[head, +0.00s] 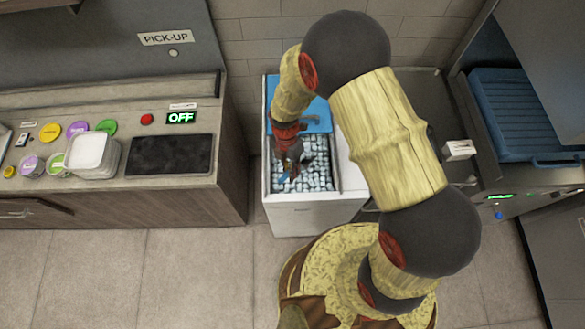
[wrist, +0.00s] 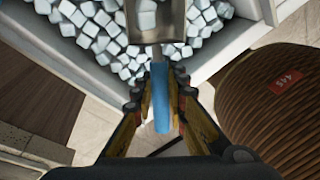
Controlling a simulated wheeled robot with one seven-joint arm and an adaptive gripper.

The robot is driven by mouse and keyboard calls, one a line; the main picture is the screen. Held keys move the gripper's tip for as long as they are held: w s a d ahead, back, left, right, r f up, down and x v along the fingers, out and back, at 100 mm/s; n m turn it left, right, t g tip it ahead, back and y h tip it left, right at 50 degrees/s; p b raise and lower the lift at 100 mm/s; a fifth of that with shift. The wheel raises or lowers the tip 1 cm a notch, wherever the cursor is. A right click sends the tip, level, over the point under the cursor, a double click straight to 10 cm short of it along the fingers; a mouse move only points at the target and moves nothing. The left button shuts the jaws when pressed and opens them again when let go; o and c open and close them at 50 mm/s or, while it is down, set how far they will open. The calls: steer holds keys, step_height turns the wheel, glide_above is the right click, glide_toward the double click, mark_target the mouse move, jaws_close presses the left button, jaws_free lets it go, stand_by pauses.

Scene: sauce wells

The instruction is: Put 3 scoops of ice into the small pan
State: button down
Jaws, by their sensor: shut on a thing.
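My gripper (wrist: 160,90) is shut on the blue handle of a metal scoop (wrist: 150,20). The scoop's bowl is at the top of the wrist view, with at least one ice cube in it. White ice cubes (wrist: 98,28) lie around and beyond the scoop. In the head view my gripper (head: 291,150) is low over the open ice bin (head: 303,208), which is full of ice (head: 318,182). A bit of blue (head: 284,178) shows at the gripper; most of the scoop is hidden there. I cannot make out a small pan for certain in either view.
A counter (head: 150,200) on the left holds a stack of white containers (head: 92,155), coloured round lids (head: 78,130) and a flat black panel (head: 170,155). A blue lid (head: 322,110) is at the bin's back. Equipment with a blue ridged part (head: 525,110) stands at the right.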

mark_target(285, 176)
steer(key=shift+s+a+r+t+p, duration=0.15)
steer(key=shift+r+p, duration=0.1)
steer(key=shift+r, duration=0.2)
steer(key=shift+s+a+r+t+p, duration=0.15)
steer(key=shift+r+p, duration=0.1)
steer(key=shift+r, duration=0.2)
steer(key=shift+s+a+r+t+h+p, duration=0.45)
steer(key=shift+s+a+r+p, duration=0.2)
steer(key=shift+s+a+r, duration=0.2)
steer(key=shift+r, duration=0.1)
